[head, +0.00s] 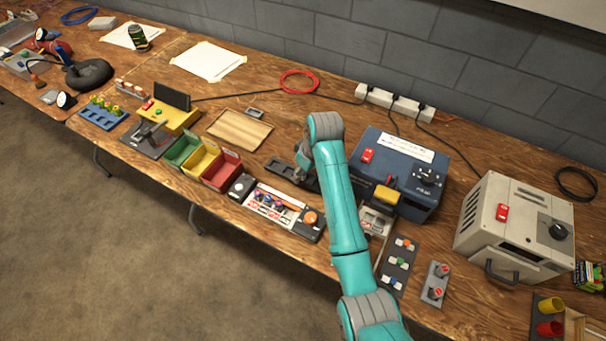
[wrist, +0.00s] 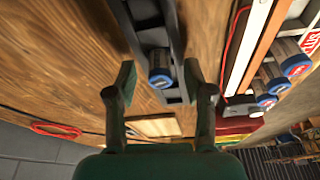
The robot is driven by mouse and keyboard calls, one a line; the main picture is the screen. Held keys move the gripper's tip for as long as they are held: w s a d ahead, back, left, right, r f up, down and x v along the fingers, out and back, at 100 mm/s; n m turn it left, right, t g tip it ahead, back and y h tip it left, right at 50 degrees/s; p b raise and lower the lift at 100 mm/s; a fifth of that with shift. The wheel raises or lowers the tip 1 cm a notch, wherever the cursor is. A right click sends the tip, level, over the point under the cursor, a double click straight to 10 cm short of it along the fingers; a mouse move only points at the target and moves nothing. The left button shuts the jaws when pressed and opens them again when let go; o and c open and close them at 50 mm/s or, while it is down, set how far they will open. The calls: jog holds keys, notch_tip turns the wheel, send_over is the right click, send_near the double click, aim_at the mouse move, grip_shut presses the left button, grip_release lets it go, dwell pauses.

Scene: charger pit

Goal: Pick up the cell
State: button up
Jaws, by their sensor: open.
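In the wrist view, a cell (wrist: 160,78) with a blue-rimmed end sits in a long dark holder (wrist: 150,35) on the wooden table. My gripper (wrist: 160,72) is open, with one finger on each side of the cell and its holder. I see no clear contact between the fingers and the cell. In the head view, my arm reaches over the bench to the dark holder (head: 281,168), and the gripper end hides part of it. I cannot make out this cell in the head view.
Several other blue-ended cells (wrist: 295,66) lie in a rack to the right in the wrist view. In the head view, that rack (head: 273,208) is beside the holder. A blue charger box (head: 385,165) stands to the right, and red, yellow and green bins (head: 222,172) to the left.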

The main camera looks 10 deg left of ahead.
jog(key=shift+f, duration=0.1)
jog(key=shift+c, duration=0.3)
grip_shut()
